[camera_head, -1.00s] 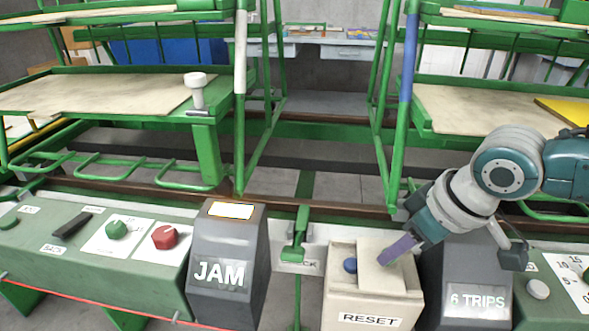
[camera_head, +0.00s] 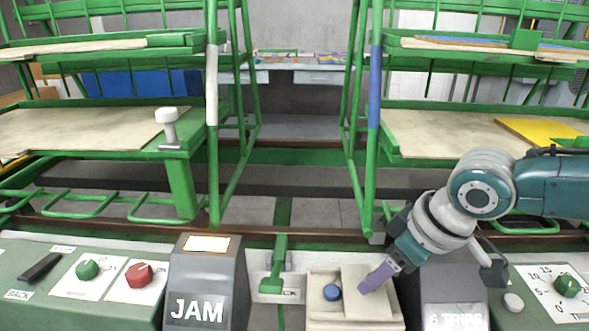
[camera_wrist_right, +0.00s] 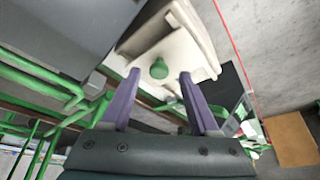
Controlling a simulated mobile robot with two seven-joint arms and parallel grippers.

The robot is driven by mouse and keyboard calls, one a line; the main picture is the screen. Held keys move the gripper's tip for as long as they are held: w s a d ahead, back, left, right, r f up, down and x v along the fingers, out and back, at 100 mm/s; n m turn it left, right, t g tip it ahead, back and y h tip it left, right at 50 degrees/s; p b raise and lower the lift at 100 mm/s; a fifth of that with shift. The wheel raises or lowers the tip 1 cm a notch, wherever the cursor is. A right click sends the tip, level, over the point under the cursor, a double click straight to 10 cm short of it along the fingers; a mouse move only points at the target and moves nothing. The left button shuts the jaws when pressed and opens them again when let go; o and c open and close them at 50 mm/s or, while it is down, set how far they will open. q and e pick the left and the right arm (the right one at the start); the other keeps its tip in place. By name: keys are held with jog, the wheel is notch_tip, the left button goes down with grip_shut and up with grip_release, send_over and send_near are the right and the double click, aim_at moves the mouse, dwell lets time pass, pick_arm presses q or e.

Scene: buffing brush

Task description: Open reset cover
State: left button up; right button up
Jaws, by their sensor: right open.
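The beige reset box (camera_head: 318,310) is at the bottom centre of the head view, with a round blue button (camera_head: 332,292) on its left part. A pale flat cover panel (camera_head: 352,299) shows on its right part. The button is not covered in this view. My right gripper (camera_head: 371,282) has purple fingers and is over the panel; I cannot tell whether it touches. In the right wrist view the gripper (camera_wrist_right: 160,78) is open, fingers apart and nothing held. My left gripper is not in view.
The grey JAM housing (camera_head: 207,284) stands left of the box, and the grey 6 TRIPS housing (camera_head: 455,290) stands close on its right, partly behind my arm. A green lever (camera_head: 276,268) is between JAM and the box. Green racks (camera_head: 180,190) stand behind.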

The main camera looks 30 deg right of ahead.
jog(key=a+p+v, duration=0.1)
jog(key=p+v, duration=0.1)
jog(key=v, duration=0.7)
jog(key=shift+d+r+p, duration=0.15)
jog(key=shift+d+p, duration=0.25)
jog(key=shift+d, duration=0.1)
jog(key=s+a+r+n+y+p, duration=0.1)
jog(key=s+a+r+p, duration=0.2)
jog(key=a, duration=0.4)
jog(key=s+a+r+n+p, duration=0.1)
jog(key=s+a+p, duration=0.1)
jog(key=s+a, duration=0.3)
jog(key=s+r+m+g+h+p, duration=0.1)
jog(key=s+r+m+h+p, duration=0.15)
jog(key=s+r+p, duration=0.45)
notch_tip(320, 180, up, 37)
jog(key=p, duration=3.4)
jog(key=shift+w, duration=0.5)
